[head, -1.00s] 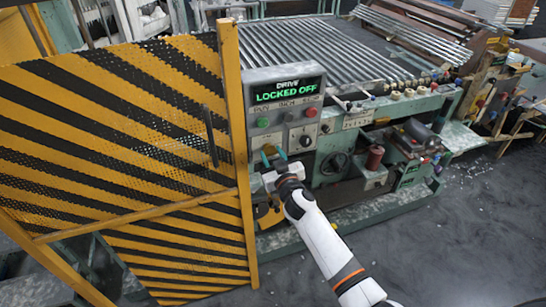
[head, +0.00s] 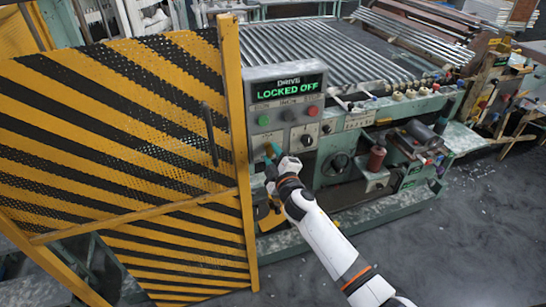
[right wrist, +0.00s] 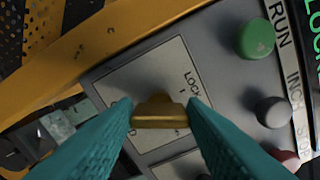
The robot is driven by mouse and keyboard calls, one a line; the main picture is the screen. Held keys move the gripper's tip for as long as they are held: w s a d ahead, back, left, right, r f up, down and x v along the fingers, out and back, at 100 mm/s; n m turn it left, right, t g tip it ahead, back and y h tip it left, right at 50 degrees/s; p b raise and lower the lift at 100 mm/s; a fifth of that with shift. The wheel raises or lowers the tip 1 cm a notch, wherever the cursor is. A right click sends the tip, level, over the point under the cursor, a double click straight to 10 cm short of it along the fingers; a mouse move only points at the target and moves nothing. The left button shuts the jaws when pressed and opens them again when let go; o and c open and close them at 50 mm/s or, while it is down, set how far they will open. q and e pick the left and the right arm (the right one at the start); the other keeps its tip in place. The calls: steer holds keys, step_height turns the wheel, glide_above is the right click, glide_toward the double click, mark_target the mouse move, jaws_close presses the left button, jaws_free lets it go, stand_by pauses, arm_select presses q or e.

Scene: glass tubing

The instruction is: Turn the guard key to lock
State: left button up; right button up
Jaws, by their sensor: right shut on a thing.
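The guard key (right wrist: 160,112) is a brass-coloured key on a light plate of the grey control panel (right wrist: 215,75). In the right wrist view it sits between the two teal fingers of my right gripper (right wrist: 163,114), which is shut on it. The word LOCK is printed on the plate, above and right of the key. In the head view my right gripper (head: 270,157) is at the panel's lower left, tilted; the key is hidden there. My left gripper is not in view.
A yellow and black striped mesh guard (head: 120,130) with a dark handle (head: 209,135) stands close left of my right gripper. A green button (head: 263,120) and a red button (head: 313,111) are on the panel. A roller bed (head: 330,50) lies behind. Floor at right is clear.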

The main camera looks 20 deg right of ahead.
steer(key=n, duration=0.5)
steer(key=shift+f, duration=0.15)
steer(key=shift+n, duration=0.4)
steer(key=o, duration=1)
steer(key=shift+s, duration=0.1)
steer(key=s+b, duration=0.2)
steer(key=s, duration=1)
steer(key=shift+d, duration=0.2)
steer(key=shift+w, duration=0.1)
